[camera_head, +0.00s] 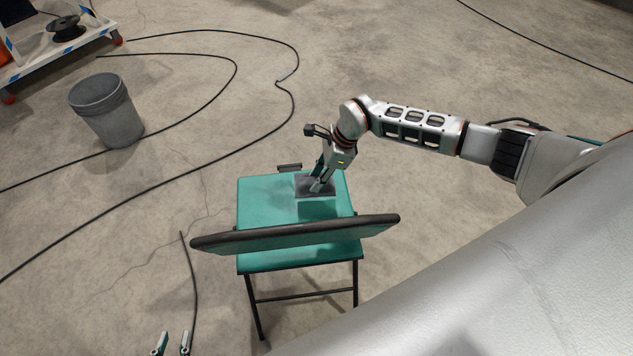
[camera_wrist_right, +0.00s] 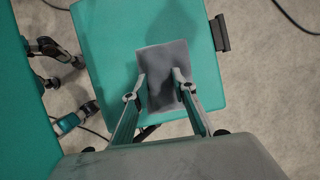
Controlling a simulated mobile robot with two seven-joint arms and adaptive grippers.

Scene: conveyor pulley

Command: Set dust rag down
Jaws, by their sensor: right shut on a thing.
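The dust rag (camera_head: 316,187) is a flat dark grey rectangle over the seat of a teal folding chair (camera_head: 262,205). My right gripper (camera_head: 320,185) reaches down to it from above and is shut on it. In the right wrist view the rag (camera_wrist_right: 163,62) sits between the two fingertips of my right gripper (camera_wrist_right: 164,80), above the teal seat (camera_wrist_right: 105,35). I cannot tell whether the rag touches the seat. My left gripper (camera_head: 171,343) shows only its fingertips at the bottom edge in the head view. They are apart, with nothing between them.
The chair's backrest (camera_head: 295,233) with a black top edge stands on the near side of the seat. A grey bucket (camera_head: 106,110) stands at the left. A white wheeled cart (camera_head: 75,47) is at the far left. Black cables (camera_head: 235,150) cross the concrete floor.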

